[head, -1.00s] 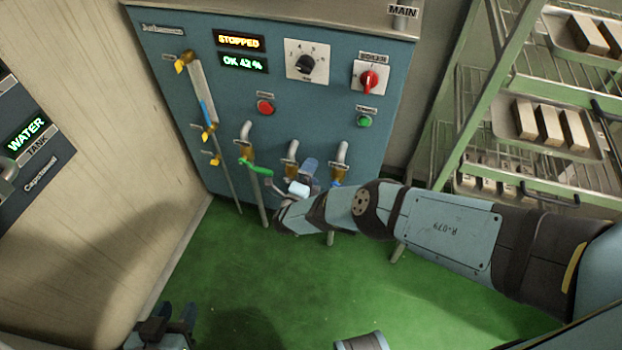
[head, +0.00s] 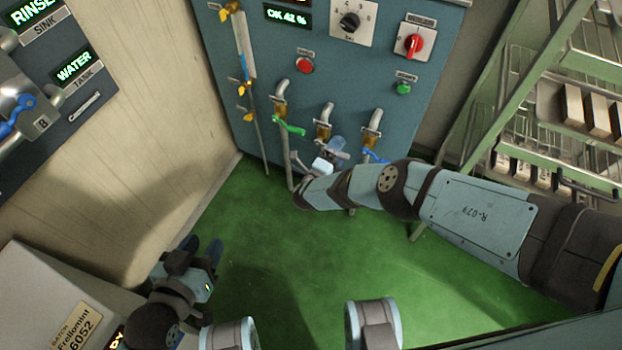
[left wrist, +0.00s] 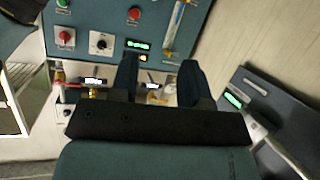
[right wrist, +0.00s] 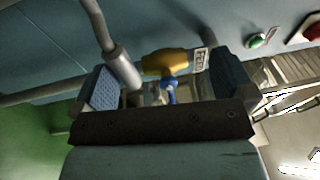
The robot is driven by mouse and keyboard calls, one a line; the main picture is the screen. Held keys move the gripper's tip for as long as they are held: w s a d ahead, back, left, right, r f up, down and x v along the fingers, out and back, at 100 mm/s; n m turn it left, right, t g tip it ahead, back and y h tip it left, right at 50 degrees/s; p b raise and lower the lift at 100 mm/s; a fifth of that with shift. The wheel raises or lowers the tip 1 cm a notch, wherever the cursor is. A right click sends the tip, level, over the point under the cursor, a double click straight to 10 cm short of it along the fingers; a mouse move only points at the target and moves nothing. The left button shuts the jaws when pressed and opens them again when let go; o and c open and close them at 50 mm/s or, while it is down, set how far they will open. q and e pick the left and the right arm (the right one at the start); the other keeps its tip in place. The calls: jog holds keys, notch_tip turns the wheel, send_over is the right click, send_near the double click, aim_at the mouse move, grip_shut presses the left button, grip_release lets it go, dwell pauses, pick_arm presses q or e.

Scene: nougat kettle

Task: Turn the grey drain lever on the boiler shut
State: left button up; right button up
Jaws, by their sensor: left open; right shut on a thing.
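The blue boiler front (head: 345,75) has a row of three brass drain valves low down. The left one has a green lever (head: 289,126) and the right one a blue lever (head: 376,156). In the right wrist view the blue-levered brass valve (right wrist: 165,63) shows beyond the fingers. My left gripper (head: 203,246) is open and empty, low at the left, away from the boiler.
A wall panel (head: 85,105) with blue-handled fittings is at upper left. A pale box (head: 45,285) stands at lower left. A rack (head: 490,100) with trays is on the right. The green floor (head: 290,250) between is clear.

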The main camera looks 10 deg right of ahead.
jog(key=a, duration=0.1)
jog(key=a+r, duration=0.1)
jog(key=a, duration=0.1)
jog(key=shift+r+b, duration=0.2)
jog(key=shift+b, duration=0.1)
jog(key=shift+s+a, duration=0.2)
jog(key=shift+a, duration=0.05)
jog(key=c, duration=0.4)
jog(key=shift+s+a+r+t+b, duration=0.15)
jog(key=shift+s+a+t+b, duration=0.1)
jog(key=shift+a+t+b, duration=0.15)
jog(key=shift+c, duration=1.2)
pick_arm(q)
jog(key=d+r+t+h+b, duration=0.3)
jog(key=r+t+h+b, duration=0.1)
jog(key=r, duration=0.8)
jog(key=shift+w+d+t+b, duration=0.3)
jog(key=shift+w+d+t, duration=0.1)
jog(key=shift+t, duration=0.4)
pick_arm(e)
jog(key=s+a+f, duration=0.3)
jog(key=a+f, duration=0.1)
jog(key=f, duration=0.1)
jog(key=shift+s+a+f, duration=0.2)
jog(key=shift+s+a, duration=0.05)
jog(key=shift+s, duration=0.15)
pick_arm(q)
jog(key=shift+f, duration=0.15)
